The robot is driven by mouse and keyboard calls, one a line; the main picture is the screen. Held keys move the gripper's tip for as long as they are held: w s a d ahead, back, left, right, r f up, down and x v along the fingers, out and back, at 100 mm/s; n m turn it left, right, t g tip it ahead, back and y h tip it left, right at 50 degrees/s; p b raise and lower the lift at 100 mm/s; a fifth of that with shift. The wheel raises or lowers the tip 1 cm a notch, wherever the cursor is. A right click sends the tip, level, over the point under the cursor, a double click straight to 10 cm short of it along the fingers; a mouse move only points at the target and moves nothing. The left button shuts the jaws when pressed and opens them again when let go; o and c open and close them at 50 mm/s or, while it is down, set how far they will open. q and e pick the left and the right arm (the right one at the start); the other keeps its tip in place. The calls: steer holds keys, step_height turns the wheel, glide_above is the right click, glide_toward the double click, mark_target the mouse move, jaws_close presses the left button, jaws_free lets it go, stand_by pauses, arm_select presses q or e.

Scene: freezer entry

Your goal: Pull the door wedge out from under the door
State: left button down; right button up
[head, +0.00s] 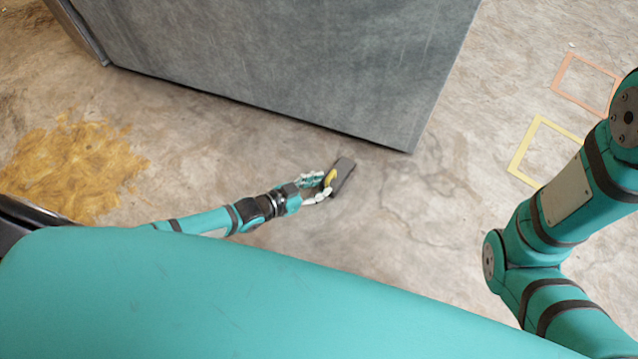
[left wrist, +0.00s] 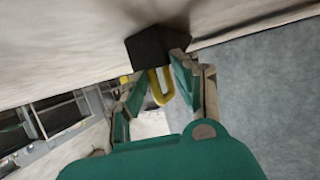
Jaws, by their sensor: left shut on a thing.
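The door wedge (head: 344,176) is a dark grey block with a yellow loop handle (head: 330,178). It is on or close to the concrete floor, in front of the grey door's (head: 280,60) bottom edge, near its right corner. In the head view a strip of floor shows between wedge and door. My left gripper (head: 324,186) is shut on the wedge by its handle. In the left wrist view the fingers stand either side of the yellow loop (left wrist: 160,88), with the dark wedge block (left wrist: 152,46) beyond. My right gripper is out of view.
A yellow-brown stain (head: 75,165) lies on the floor at left. A yellow frame marking (head: 517,160) and an orange one (head: 560,72) lie on the floor at right. The floor around the wedge is otherwise clear.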

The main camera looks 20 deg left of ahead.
arm_select(q)
steer(key=shift+s+a+f, duration=0.3)
steer(key=shift+a+f, duration=0.05)
steer(key=shift+f, duration=0.2)
steer(key=c, duration=1.3)
jaws_free()
steer(key=shift+o, duration=1.9)
steer(key=shift+w+d+r, duration=0.15)
steer(key=shift+w+r, duration=0.05)
steer(key=shift+r, duration=0.05)
steer(key=v, duration=1.2)
